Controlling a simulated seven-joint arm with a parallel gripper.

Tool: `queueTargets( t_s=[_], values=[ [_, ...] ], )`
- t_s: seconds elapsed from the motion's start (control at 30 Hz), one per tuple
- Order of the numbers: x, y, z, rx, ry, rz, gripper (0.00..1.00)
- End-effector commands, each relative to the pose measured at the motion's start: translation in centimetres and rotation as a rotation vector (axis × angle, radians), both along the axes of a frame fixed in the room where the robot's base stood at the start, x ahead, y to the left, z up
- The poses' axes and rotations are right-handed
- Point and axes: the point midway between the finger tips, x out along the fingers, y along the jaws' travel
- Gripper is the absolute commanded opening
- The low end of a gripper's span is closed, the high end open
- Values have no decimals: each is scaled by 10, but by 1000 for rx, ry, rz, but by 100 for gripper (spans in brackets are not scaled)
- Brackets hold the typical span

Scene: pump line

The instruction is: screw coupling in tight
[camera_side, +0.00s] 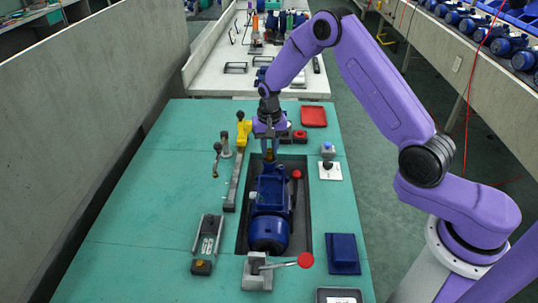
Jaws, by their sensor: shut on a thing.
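A blue pump (271,190) lies in a dark recess in the green table, its rounded end toward the front. My gripper (269,148) points down over the pump's far end and is shut on a small brass-coloured piece, the coupling (269,156). The coupling is upright and meets the top of the pump's far end. It is too small to tell how deep it sits, and the fingers partly cover it.
A red-knobbed lever (296,175) stands right of the pump, and a red-handled clamp (304,260) is in front.

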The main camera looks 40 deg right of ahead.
Motion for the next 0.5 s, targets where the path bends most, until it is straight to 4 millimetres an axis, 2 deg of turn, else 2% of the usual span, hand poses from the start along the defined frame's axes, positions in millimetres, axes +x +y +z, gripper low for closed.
queueTargets(
  t_s=[0.23, 0.5],
  values=[
    [0, 0, 0, 0, 0, -36, 2],
    [0, 0, 0, 0, 0, -337, 2]
  ],
)
